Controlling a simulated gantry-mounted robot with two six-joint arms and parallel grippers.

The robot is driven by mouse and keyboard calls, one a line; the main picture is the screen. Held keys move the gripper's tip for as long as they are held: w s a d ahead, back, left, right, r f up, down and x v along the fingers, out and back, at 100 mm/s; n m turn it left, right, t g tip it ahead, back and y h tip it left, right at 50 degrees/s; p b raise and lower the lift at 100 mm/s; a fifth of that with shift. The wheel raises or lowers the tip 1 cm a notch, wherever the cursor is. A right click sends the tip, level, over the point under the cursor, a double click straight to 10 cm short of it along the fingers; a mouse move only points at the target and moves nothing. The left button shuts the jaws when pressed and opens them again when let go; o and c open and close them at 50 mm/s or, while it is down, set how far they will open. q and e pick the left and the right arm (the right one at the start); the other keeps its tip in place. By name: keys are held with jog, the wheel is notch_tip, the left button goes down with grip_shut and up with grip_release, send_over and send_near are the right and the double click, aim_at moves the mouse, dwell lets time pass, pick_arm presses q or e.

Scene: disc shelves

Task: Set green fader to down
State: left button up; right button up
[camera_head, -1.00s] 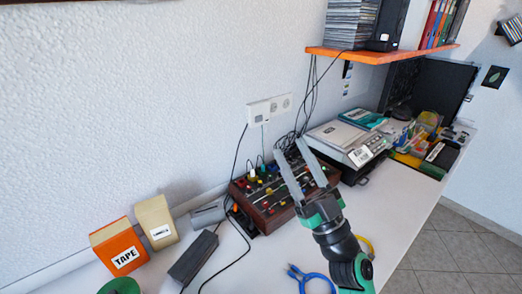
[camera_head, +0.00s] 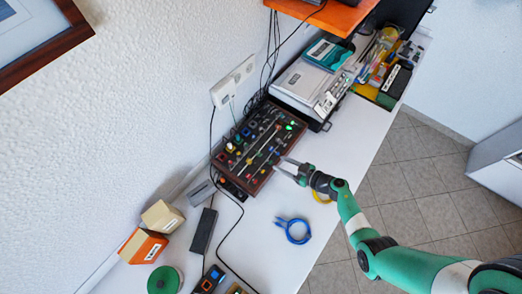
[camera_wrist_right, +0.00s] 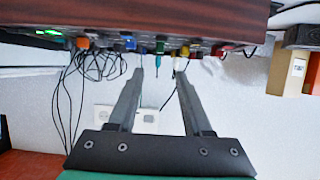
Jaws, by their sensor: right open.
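A wood-sided mixer panel (camera_head: 262,146) with coloured knobs and faders lies on the white table. In the right wrist view it spans the top, upside down, with its controls pointing downward. A small green control (camera_wrist_right: 160,47) shows there, between the lines of my two fingers; I take it as the green fader, but its slot position cannot be read. My right gripper (camera_head: 286,166) is at the panel's right-hand long edge in the head view. In the wrist view its fingers (camera_wrist_right: 159,73) are apart, with nothing between them. My left gripper is out of view.
A grey device (camera_head: 308,88) stands beyond the panel, under an orange shelf (camera_head: 325,14). A dark adapter (camera_head: 204,230) and cables lie left of the panel. The table by the pliers has free room.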

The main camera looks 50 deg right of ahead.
aim_at(260, 154)
jog(key=b+x, duration=0.6)
jog(key=x, duration=0.4)
jog(key=shift+f+b, duration=0.25)
jog(key=shift+b, duration=0.15)
jog(key=shift+w, duration=0.6)
jog(key=shift+c, duration=0.2)
grip_shut()
jog(key=shift+a, duration=0.1)
